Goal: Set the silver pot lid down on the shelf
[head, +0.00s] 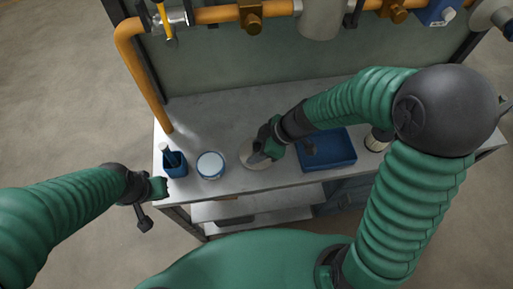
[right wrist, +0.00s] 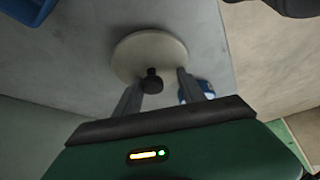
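The silver pot lid (head: 248,154) lies on the grey worktop, partly hidden by my right gripper (head: 262,153). In the right wrist view the lid (right wrist: 140,50) is a pale round disc with a black knob (right wrist: 151,82). My right gripper (right wrist: 159,82) is open, with its two fingers apart on either side of the knob and gaps showing beside it. The shelf (head: 265,216) is under the worktop, open at the front. My left gripper (head: 158,188) is off the worktop's front left corner; its fingers are too small to read.
A blue-rimmed white round container (head: 210,164) stands left of the lid, beside a blue holder (head: 174,166) at the left edge. A blue tray (head: 335,151) lies to the right, with a jar (head: 376,143) beyond it. An orange pipe (head: 134,75) runs along the back.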

